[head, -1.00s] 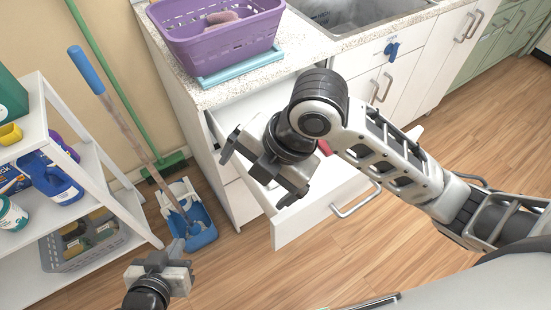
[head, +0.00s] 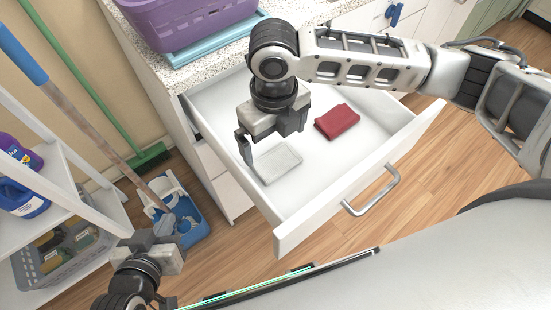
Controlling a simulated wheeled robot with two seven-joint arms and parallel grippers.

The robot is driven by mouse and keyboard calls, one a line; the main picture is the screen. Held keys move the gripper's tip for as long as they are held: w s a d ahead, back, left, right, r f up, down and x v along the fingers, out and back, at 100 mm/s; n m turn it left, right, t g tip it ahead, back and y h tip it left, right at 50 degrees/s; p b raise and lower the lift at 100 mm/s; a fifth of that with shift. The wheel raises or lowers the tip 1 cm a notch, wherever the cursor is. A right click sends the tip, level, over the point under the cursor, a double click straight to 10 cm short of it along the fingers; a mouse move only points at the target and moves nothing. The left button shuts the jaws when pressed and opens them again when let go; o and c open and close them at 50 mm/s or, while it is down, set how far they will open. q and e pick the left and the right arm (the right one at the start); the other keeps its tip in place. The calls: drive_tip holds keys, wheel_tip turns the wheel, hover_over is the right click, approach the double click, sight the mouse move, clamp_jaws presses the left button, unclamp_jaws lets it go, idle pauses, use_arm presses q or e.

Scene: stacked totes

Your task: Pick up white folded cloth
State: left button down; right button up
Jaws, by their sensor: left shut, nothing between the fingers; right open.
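A white folded cloth (head: 277,163) lies flat in the open white drawer (head: 330,185), toward its left side. My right gripper (head: 272,150) is over the drawer, just above and behind the cloth in the picture. Its fingers are spread and hold nothing; whether a finger touches the cloth cannot be told. My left gripper (head: 168,232) is at the lower left, outside the drawer, shut and empty.
A red folded cloth (head: 337,121) lies in the drawer to the right of the white one. The drawer's walls and handle (head: 372,192) stick out from the counter. A purple basket (head: 185,22) stands on the counter. A shelf (head: 60,200), mop and blue dustpan stand at left.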

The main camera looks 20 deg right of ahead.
sight(276, 157)
drive_tip(key=shift+d+f, duration=0.15)
drive_tip(key=shift+f, duration=3.35)
drive_tip(key=c, duration=0.7)
